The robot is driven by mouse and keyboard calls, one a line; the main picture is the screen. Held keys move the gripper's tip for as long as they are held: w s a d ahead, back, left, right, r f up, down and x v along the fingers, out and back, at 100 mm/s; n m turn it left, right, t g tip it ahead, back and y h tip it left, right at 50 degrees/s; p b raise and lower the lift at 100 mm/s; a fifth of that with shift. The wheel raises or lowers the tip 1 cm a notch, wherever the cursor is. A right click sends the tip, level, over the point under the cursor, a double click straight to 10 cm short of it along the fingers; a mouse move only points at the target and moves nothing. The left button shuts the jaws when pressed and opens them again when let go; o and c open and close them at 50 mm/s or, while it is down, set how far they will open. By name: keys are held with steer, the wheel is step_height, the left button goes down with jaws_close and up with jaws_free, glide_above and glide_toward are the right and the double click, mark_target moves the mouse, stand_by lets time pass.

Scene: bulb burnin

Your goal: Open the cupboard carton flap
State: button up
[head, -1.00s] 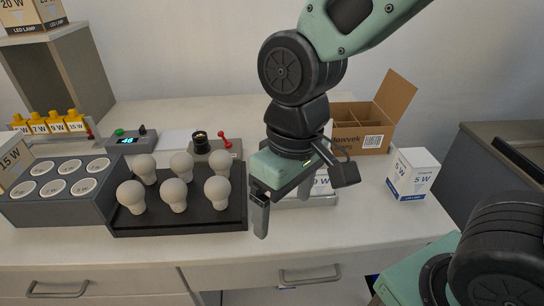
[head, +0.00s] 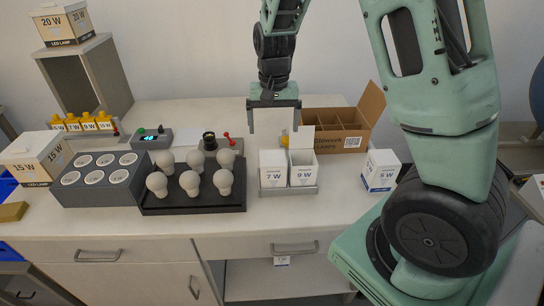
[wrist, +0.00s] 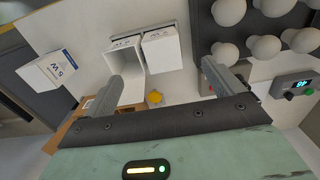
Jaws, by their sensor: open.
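My gripper (head: 274,122) is open and empty, pointing down above the back of the bench, behind the 7 W and 9 W cartons. In the wrist view its fingers (wrist: 166,66) are apart with nothing between them. The 20 W carton (head: 66,25) stands shut on the open-fronted cabinet (head: 85,75) at the back left, far from my gripper. I cannot tell which carton is the cupboard carton. The 9 W carton (head: 303,172) has its flap up; the 7 W carton (head: 272,170) looks shut.
A grey tray (head: 290,191) holds both cartons. A black tray (head: 205,207) of several bulbs stands left of it. A divided cardboard box (head: 352,140) and the 5 W carton (head: 380,171) stand right. An open shelf (head: 285,278) lies under the bench.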

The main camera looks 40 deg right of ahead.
mark_target(274, 164)
step_height(274, 164, down, 12)
steer(key=shift+r+p, duration=0.15)
steer(key=shift+p, duration=0.2)
steer(key=c, duration=1.4)
